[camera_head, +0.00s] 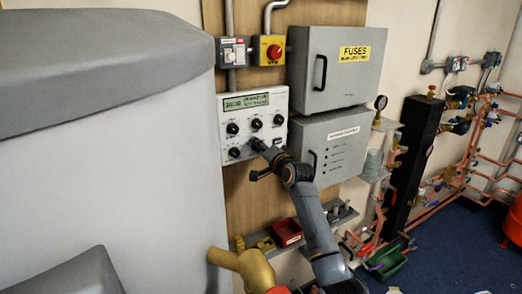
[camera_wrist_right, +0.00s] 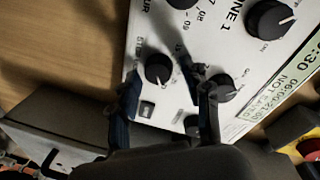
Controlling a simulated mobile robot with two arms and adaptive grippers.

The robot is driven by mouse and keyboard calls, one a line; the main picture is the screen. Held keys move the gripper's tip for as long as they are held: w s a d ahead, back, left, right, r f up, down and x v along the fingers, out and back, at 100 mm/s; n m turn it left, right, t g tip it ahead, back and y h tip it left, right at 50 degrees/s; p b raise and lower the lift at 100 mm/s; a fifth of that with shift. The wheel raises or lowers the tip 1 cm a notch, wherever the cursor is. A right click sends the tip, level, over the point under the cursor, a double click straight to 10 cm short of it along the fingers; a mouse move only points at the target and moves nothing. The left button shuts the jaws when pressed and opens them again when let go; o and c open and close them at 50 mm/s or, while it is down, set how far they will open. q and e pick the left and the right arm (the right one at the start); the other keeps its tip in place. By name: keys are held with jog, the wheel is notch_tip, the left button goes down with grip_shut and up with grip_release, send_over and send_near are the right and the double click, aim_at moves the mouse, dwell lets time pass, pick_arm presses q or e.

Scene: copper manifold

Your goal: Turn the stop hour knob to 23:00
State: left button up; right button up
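The white control panel (camera_head: 243,113) hangs on the wooden board, with a green display (camera_head: 245,102) above two rows of black dials. My right gripper (camera_head: 256,158) reaches up to its lower row and covers part of it. In the right wrist view, a black knob (camera_wrist_right: 158,68) with a pale pointer mark lies ahead of the gap between the two fingertips (camera_wrist_right: 165,88). The fingers are apart, one to each side; I cannot tell whether either touches the knob. The small lettering beside it is too blurred to read surely. My left gripper is not in view.
Another knob (camera_wrist_right: 220,88) is close beside the right-hand finger. A small square switch (camera_wrist_right: 146,110) is near the gripper. Right of the panel are two grey boxes, the upper marked FUSES (camera_head: 340,65). A yellow box with a red button (camera_head: 271,50) is above. A red bin (camera_head: 287,232) is below.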

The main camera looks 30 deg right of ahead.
jog(key=shift+s, duration=0.1)
jog(key=s+a+r, duration=0.1)
jog(key=s, duration=1)
jog(key=shift+s+a+r, duration=0.15)
jog(key=shift+s+a, duration=0.05)
jog(key=shift+s, duration=0.15)
